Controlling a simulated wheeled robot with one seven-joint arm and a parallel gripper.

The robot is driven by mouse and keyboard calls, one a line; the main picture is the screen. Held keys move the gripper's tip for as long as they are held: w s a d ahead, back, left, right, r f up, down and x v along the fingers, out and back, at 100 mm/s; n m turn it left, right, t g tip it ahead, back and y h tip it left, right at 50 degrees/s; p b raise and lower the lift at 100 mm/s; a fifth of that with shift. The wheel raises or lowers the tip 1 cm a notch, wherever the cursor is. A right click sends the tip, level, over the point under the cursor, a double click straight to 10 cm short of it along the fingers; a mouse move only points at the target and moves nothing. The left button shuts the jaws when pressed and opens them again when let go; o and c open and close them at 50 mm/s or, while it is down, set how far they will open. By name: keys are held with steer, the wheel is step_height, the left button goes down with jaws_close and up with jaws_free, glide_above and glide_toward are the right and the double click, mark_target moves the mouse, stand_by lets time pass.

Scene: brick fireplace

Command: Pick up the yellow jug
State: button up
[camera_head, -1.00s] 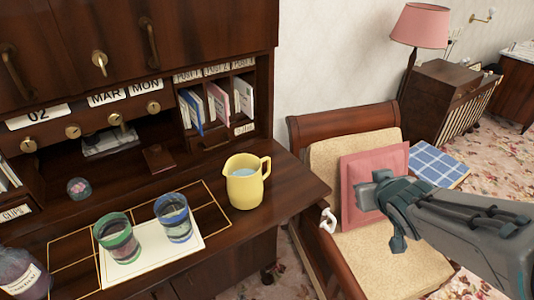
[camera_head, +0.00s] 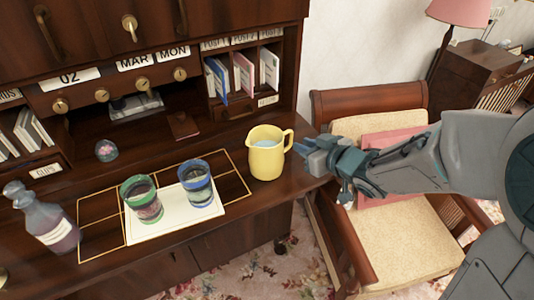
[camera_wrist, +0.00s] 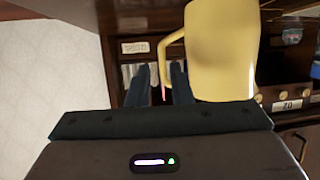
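The yellow jug (camera_head: 266,155) stands upright on the desk near its right end, with pale bluish contents at its mouth. Its handle (camera_head: 288,141) points right, toward my gripper (camera_head: 306,150). My gripper is just right of the handle, at about its height. In the wrist view the jug (camera_wrist: 222,50) fills the upper middle, and its handle shows ahead of and partly between my two dark fingers (camera_wrist: 160,88). The fingers are apart with a gap between them. I cannot tell whether either touches the handle.
Left of the jug, two striped glasses (camera_head: 196,187) (camera_head: 142,203) stand on a white sheet (camera_head: 172,222). A stoppered bottle (camera_head: 47,225) is at the far left. The desk's pigeonholes (camera_head: 235,112) rise behind the jug. A wooden chair (camera_head: 365,100) stands to the right, under my arm.

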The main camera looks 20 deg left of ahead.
mark_target(291, 142)
steer(key=shift+p+x, duration=0.35)
steer(key=shift+x, duration=2.85)
steer(key=shift+s+f, duration=0.1)
steer(key=shift+f, duration=0.05)
jaws_close()
